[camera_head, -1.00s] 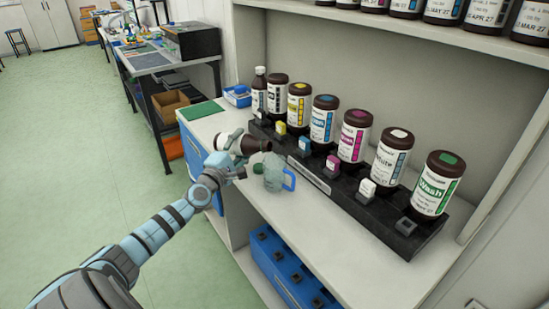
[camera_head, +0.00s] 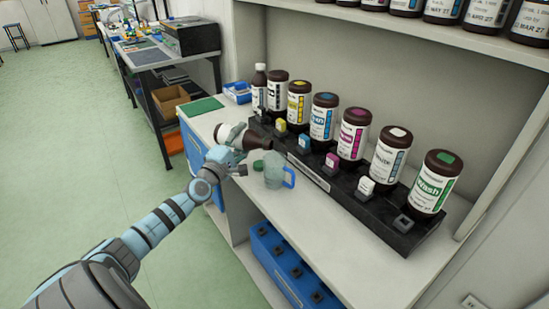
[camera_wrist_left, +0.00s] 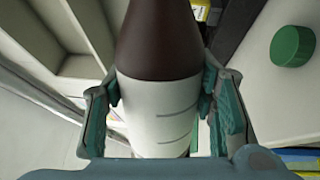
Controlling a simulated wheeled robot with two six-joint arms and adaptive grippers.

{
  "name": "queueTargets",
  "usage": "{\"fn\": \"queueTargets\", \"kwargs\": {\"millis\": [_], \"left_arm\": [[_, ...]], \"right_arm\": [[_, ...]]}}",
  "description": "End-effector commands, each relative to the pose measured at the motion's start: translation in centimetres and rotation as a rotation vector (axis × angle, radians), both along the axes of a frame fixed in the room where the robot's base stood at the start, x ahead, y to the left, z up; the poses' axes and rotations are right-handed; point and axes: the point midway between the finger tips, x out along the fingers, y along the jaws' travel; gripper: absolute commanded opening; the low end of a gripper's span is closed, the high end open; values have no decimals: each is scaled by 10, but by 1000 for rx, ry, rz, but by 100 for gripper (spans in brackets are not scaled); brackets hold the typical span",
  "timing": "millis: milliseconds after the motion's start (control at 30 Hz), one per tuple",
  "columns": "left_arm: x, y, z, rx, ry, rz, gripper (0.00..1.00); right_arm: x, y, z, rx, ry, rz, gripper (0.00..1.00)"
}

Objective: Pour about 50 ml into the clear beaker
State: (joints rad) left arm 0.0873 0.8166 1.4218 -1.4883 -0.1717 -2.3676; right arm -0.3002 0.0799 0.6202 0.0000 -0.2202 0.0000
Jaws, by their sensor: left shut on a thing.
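My left gripper (camera_head: 226,157) is shut on a dark brown bottle (camera_head: 256,139) with a white label. The bottle lies tipped over on its side, its dark end pointing right above and behind the clear beaker. In the left wrist view the bottle (camera_wrist_left: 160,48) sits between the two fingers. The clear beaker (camera_head: 273,168) with a blue handle stands upright on the white counter, just right of the gripper. I cannot tell whether liquid flows or how full the beaker is. A round green cap (camera_wrist_left: 292,46) lies on the counter in the left wrist view. My right gripper is not in view.
A black rack (camera_head: 340,187) with several brown bottles and coloured blocks runs behind the beaker. A small white-capped bottle (camera_head: 259,88) stands at its far end. A green mat (camera_head: 202,107) and blue box (camera_head: 238,93) lie at the far left. The front counter right of the beaker is clear.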

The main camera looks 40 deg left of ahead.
Motion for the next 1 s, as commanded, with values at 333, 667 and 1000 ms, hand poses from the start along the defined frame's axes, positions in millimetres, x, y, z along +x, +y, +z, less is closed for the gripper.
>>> {"fn": "queueTargets", "kwargs": {"millis": [333,667,1000], "left_arm": [[-2,4,3,21,5,0,0],[-2,5,4,28,5,0,0],[-3,6,4,37,8,0,0]], "right_arm": [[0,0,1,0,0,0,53],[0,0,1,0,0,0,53],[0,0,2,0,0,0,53]]}}
